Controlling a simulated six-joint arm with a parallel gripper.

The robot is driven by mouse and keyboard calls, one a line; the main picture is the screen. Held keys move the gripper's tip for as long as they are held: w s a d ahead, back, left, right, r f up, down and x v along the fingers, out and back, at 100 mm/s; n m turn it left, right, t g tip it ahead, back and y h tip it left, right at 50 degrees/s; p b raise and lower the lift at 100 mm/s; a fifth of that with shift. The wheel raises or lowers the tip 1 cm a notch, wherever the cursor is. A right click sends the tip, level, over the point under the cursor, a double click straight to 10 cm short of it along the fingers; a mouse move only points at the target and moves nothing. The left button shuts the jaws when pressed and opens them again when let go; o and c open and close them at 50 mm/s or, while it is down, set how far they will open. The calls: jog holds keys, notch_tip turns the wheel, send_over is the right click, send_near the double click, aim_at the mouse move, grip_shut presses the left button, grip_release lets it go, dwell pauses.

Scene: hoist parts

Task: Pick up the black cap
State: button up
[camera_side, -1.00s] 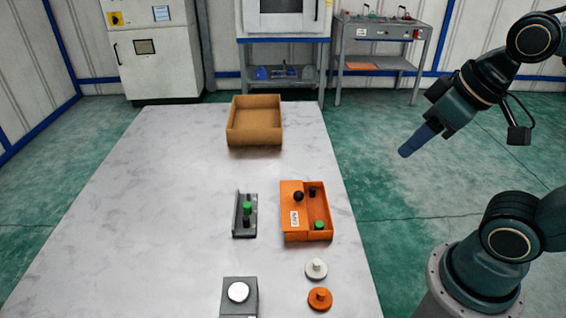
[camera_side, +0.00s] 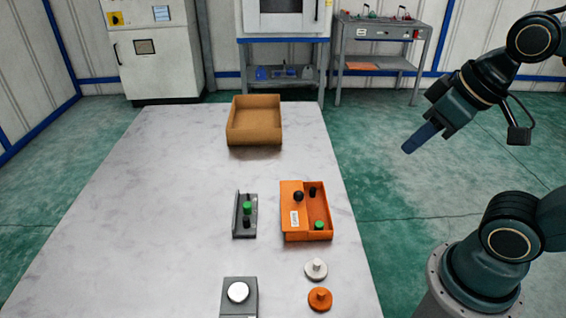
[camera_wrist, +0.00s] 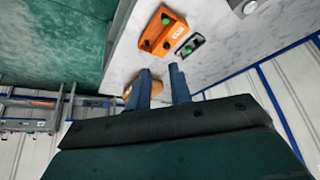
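An orange box (camera_side: 326,232) lies on the table right of centre. A black round-topped piece (camera_side: 298,196) sits on its left part, and a small black piece (camera_side: 312,190) stands in its far right part. Another black piece (camera_side: 246,223) is in the grey tray (camera_side: 239,228), close to a green piece (camera_side: 247,207). I cannot tell which black piece is the cap. My gripper (camera_side: 408,149) is in the air right of the table, away from all parts. In the wrist view my gripper (camera_wrist: 161,70) shows two blue fingers apart with nothing between them.
A brown open box (camera_side: 254,143) stands at the table's far end. A white disc (camera_side: 316,269) and an orange disc (camera_side: 320,299) lie near the right edge. A grey block with a round silver top (camera_side: 238,292) is at the front. The table's left half is clear.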

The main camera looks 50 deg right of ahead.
jog(key=shift+w, duration=0.15)
jog(key=n+g, duration=0.6)
jog(key=n, duration=1.2)
send_over(313, 189)
notch_tip(313, 189, down, 16)
jog(key=shift+w+a+f, duration=0.1)
jog(key=shift+w+f, duration=0.05)
jog(key=shift+f, duration=4.2)
jog(key=shift+f, duration=0.1)
jog(key=shift+f, duration=2.5)
